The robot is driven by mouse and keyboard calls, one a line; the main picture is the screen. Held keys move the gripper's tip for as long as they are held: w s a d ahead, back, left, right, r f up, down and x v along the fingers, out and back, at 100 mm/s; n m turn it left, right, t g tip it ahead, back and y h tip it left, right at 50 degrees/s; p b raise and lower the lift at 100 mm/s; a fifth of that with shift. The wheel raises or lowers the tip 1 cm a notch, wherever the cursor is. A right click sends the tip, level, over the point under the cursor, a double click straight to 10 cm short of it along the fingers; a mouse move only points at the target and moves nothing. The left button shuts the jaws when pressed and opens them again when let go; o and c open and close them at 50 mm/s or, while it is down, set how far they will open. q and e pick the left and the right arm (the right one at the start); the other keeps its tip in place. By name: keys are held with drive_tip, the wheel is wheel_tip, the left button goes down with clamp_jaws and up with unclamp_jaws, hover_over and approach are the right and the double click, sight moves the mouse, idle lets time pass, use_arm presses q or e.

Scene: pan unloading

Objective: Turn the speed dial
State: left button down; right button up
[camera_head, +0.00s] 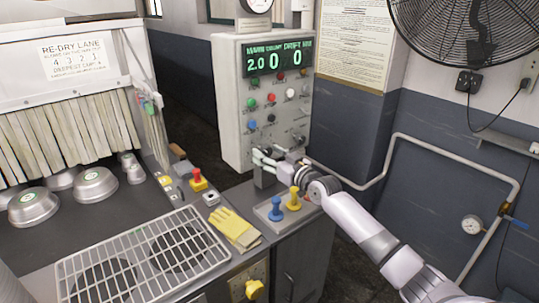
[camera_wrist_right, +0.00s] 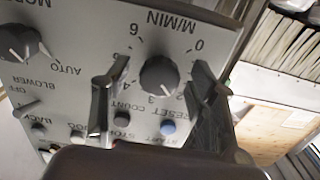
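The speed dial (camera_wrist_right: 159,76) is a dark round knob on the grey panel, marked M/MIN with a number scale around it. The wrist view shows it upside down. My right gripper (camera_head: 262,158) is at the lower part of the control panel (camera_head: 231,110). In the wrist view the right gripper (camera_wrist_right: 155,84) is open, with one finger on each side of the dial and gaps visible between fingers and knob. In the head view the dial is too small to make out. My left gripper is not in view.
Other knobs and buttons crowd the dial, including a mode knob (camera_wrist_right: 22,43) and a blue button (camera_wrist_right: 168,127). Below the panel are a tray (camera_head: 270,217) with blue and yellow handled items, yellow gloves (camera_head: 236,229) and a wire rack (camera_head: 140,262). Metal pans (camera_head: 95,186) stand left.

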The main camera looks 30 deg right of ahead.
drive_tip(key=c, duration=1.1)
drive_tip(key=shift+f+n+b, duration=0.15)
drive_tip(key=shift+n+b, duration=0.45)
drive_tip(key=shift+n, duration=0.1)
drive_tip(key=shift+c, duration=0.2)
drive_tip(key=shift+n+b, duration=0.3)
drive_tip(key=shift+n, duration=1.1)
drive_tip(key=o, duration=1.1)
drive_tip(key=shift+o, duration=0.2)
drive_tip(key=shift+s, duration=0.1)
